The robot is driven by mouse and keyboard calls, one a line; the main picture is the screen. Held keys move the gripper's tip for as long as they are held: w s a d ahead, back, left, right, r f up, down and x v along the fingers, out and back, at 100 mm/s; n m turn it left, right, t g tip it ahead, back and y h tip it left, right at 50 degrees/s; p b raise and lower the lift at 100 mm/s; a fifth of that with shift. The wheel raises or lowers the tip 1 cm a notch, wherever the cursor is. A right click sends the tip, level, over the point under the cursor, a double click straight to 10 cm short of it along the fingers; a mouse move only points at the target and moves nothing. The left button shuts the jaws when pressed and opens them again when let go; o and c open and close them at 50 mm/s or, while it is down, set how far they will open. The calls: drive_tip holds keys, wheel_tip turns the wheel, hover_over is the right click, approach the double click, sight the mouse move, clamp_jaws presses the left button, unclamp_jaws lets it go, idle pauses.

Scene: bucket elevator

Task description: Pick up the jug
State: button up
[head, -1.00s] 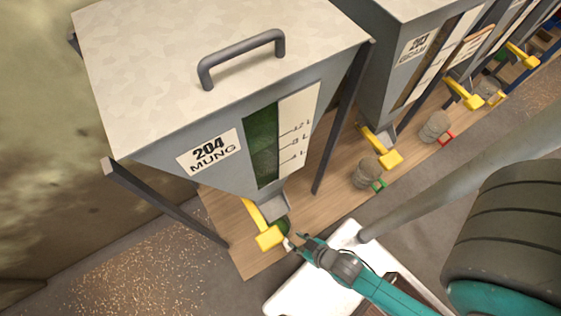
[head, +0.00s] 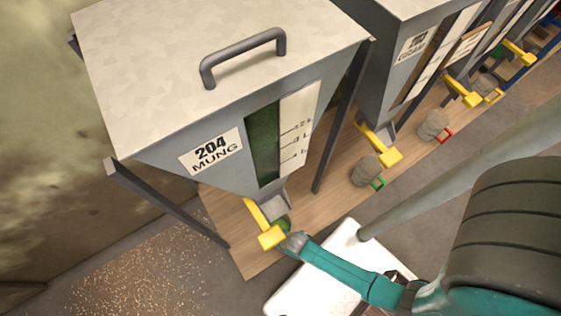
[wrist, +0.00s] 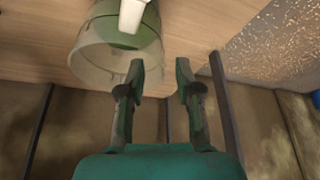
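The jug (wrist: 88,58) is a clear, round vessel with green contents, in the upper left of the wrist view. A white piece (wrist: 133,14), seemingly its handle, crosses its near side. In the head view only a green bit of the jug (head: 284,222) shows under the spout of the 204 MUNG bin; my arm and the yellow lever hide the rest. My gripper (wrist: 160,72) is open, with a clear gap between its fingers. The left fingertip overlaps the jug's lower right edge in the picture; I cannot tell if they touch. The white piece lies ahead of the fingertips, slightly left of the gap.
The 204 MUNG bin (head: 165,70) stands above the jug, with a yellow lever (head: 270,237) close to my gripper. Grain is scattered on the floor (head: 150,275).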

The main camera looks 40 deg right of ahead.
drive_tip(key=shift+x, duration=3.25)
clamp_jaws()
